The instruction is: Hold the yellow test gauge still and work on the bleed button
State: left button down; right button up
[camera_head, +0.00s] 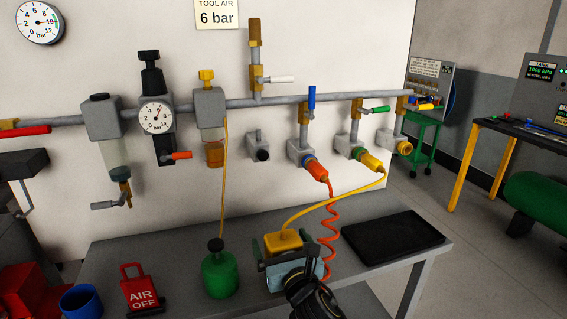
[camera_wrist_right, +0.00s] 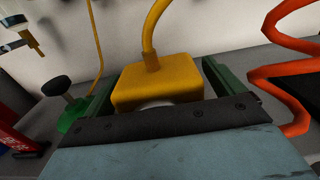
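The yellow test gauge (camera_head: 284,240) is a yellow block at the bench, with a yellow hose rising from its top to a coupling on the wall. My right gripper (camera_head: 291,251) is at the gauge, its body in front of the gauge's lower part. In the right wrist view the gauge (camera_wrist_right: 158,84) sits between the two green fingers (camera_wrist_right: 157,82), which stand wide apart. A gap shows on its right side; its left side is close to the other finger. A pale round part at its lower front is mostly hidden. I cannot make out the bleed button. My left gripper is out of view.
A red coiled hose (camera_head: 328,225) hangs close to the right of my right gripper. A green bottle (camera_head: 220,273), a red AIR OFF tag (camera_head: 141,288) and a blue cup (camera_head: 80,301) are to the left. A black mat (camera_head: 394,238) lies on the bench's right, clear.

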jog(key=shift+s+f, duration=0.1)
